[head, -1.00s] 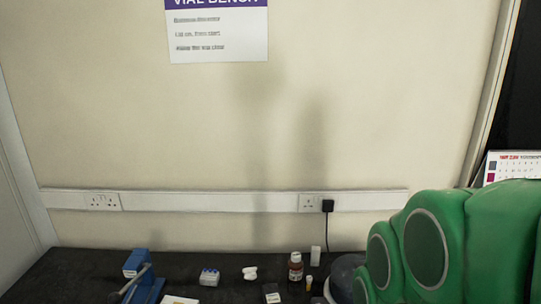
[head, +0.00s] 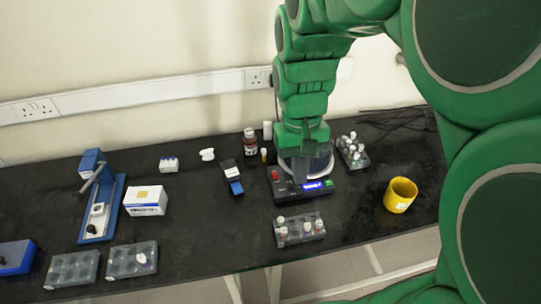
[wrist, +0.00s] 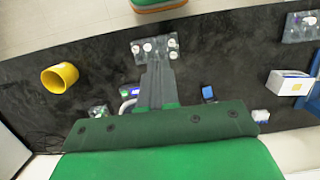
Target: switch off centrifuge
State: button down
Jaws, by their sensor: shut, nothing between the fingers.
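The centrifuge (head: 328,192) stands on the black bench in the head view, with a grey round top and a dark front panel. Its panel has a lit blue display (head: 316,185) and a red button or switch (head: 275,174) at the left. My gripper (head: 304,150) is above the centrifuge's round top and hides part of it; I cannot tell whether it touches. In the wrist view, my gripper's fingers (wrist: 156,72) are together and empty. They cover most of the centrifuge; the lit display (wrist: 130,91) shows to their left.
A vial rack (head: 300,230) sits in front of the centrifuge and another rack (head: 353,151) behind right. A yellow cup (head: 400,194) stands right. A brown bottle (head: 250,141) and a dark blue-ended device (head: 232,176) are left. A white box (head: 146,201) and blue press (head: 99,209) are farther left.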

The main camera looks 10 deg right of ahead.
jog(key=w+f, duration=0.3)
jog(key=w, duration=1.1)
send_over(275, 175)
jog(key=w, duration=0.4)
notch_tip(275, 175, down, 7)
jog(key=shift+s+f+g, duration=0.1)
jog(key=shift+g, duration=0.2)
jog(key=x, duration=1.4)
jog(key=shift+s, duration=0.1)
